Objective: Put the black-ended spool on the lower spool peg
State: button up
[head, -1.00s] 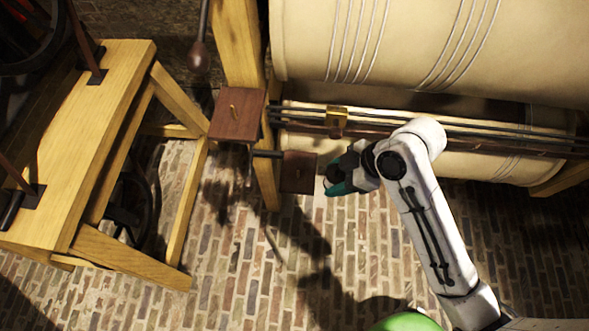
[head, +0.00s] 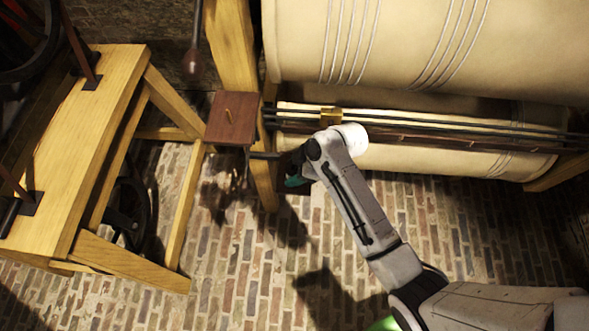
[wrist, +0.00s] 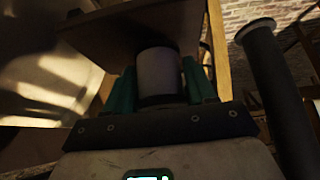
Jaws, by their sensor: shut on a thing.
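In the wrist view the spool (wrist: 158,72) is a pale cylinder with a dark end, held between the teal fingers of my gripper (wrist: 157,88). Its far end meets, or is very close to, a brown wooden board (wrist: 140,28); I cannot tell whether a peg is inside it. In the head view my gripper (head: 297,181) is low beside the wooden post, over the place of the lower brown block, and my arm hides most of that block and the spool.
A wooden frame post (head: 232,50) stands left of the large cream rollers (head: 420,40). Dark rails and a brass block (head: 330,116) run between the rollers. A dark rod (wrist: 272,80) stands close to the right in the wrist view. A wooden bench (head: 90,130) is at left; brick floor lies between.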

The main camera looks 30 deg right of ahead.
jog(key=shift+f, duration=0.25)
jog(key=shift+f, duration=0.15)
jog(key=o, duration=1)
jog(key=shift+o, duration=0.2)
